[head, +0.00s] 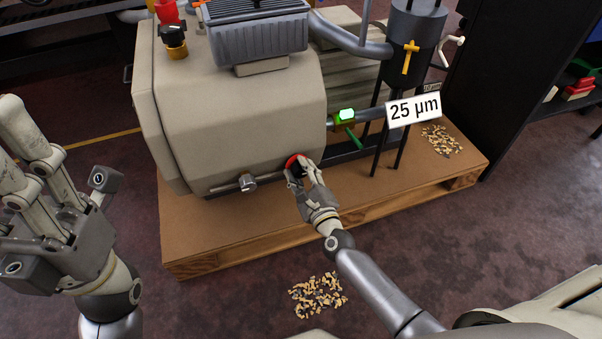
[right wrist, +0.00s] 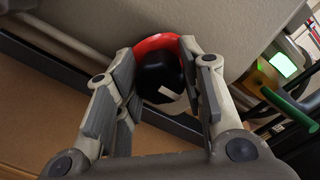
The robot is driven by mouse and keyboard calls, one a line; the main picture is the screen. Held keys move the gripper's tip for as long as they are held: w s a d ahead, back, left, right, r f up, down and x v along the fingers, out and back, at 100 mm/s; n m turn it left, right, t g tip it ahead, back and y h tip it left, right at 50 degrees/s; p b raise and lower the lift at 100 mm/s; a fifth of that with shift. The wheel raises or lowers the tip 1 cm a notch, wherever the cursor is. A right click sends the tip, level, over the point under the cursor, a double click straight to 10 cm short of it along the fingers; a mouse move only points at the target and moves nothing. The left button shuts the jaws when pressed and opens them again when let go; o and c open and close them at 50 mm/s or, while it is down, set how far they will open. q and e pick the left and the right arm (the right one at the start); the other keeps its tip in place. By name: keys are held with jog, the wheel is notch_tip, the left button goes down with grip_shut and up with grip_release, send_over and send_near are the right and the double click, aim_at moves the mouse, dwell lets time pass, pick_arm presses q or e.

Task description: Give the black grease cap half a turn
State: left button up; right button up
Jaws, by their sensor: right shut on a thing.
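The black grease cap (right wrist: 160,75) sits in a red ring (right wrist: 153,43) low on the front of the beige pump housing (head: 235,115). In the head view my right gripper (head: 298,166) covers most of the cap, and the red ring (head: 293,158) shows above the fingers. In the right wrist view my right gripper (right wrist: 163,92) has its fingers on both sides of the cap and is shut on it. A small pale patch shows on the cap's lower side. My left gripper (head: 35,150) is raised at the left, empty, with its fingers apart from the pump.
The pump stands on a wooden pallet (head: 215,245). A metal drain fitting (head: 247,182) sits left of the cap. A green-lit gauge (head: 346,115), a green lever (head: 354,138) and a "25 µm" sign (head: 413,109) are to the right. Chips (head: 318,295) lie on the floor.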

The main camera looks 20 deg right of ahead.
dwell(0.4)
jog(key=o, duration=1)
jog(key=s, duration=1.2)
jog(key=shift+d, duration=0.4)
